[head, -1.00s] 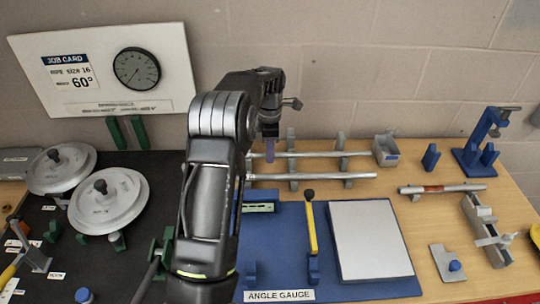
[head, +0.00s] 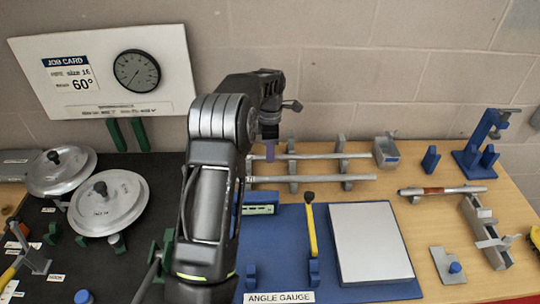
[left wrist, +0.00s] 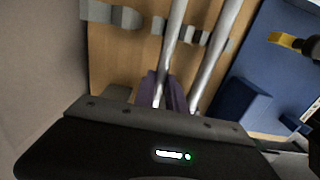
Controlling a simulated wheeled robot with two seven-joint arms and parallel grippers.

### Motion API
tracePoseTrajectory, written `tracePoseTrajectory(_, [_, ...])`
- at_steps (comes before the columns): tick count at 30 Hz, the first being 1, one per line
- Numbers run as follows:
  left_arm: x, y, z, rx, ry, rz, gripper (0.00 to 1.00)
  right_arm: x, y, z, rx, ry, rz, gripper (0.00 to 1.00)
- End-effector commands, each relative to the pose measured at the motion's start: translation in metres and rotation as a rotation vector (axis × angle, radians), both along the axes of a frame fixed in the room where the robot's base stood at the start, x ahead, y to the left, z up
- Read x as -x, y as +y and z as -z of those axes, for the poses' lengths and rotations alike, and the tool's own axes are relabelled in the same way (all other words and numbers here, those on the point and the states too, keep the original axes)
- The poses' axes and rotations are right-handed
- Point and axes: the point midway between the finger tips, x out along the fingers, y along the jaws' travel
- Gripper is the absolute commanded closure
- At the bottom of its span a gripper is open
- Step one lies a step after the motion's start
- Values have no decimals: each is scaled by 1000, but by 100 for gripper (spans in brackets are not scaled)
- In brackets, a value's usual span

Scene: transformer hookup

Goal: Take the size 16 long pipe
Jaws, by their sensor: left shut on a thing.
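Two long grey pipes lie side by side on grey rack supports at the back of the wooden table: a far pipe (head: 318,156) and a near pipe (head: 325,178). I cannot read a size on either. My left gripper (head: 270,150) reaches down from above at the left part of the far pipe. In the left wrist view its purple fingers (left wrist: 162,89) are shut on the far pipe (left wrist: 174,40). The near pipe (left wrist: 214,55) runs beside it, outside the fingers. My arm hides the left ends in the head view. My right gripper is not in view.
Grey rack posts (head: 341,148) stand under the pipes. A grey block (head: 386,151) is by their right ends. A blue angle gauge mat (head: 380,285) lies in front with a yellow-handled tool (head: 311,232). A job card board (head: 105,70) stands behind at left, reading size 16, 60°.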

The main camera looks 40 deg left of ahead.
Motion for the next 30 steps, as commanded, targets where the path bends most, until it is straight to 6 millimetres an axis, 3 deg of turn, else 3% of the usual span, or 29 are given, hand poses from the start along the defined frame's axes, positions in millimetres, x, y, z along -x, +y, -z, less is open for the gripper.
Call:
tracePoseTrajectory(5, [0, 0, -13, 0, -1, 0, 100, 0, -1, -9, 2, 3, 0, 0])
tracePoseTrajectory(12, [-1, 0, -54, -1, -4, 1, 100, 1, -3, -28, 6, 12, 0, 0])
tracePoseTrajectory(19, [-1, 0, -90, -1, -3, 1, 100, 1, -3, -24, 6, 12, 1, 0])
tracePoseTrajectory(30, [0, 0, -101, 0, -1, 0, 100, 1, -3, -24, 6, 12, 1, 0])
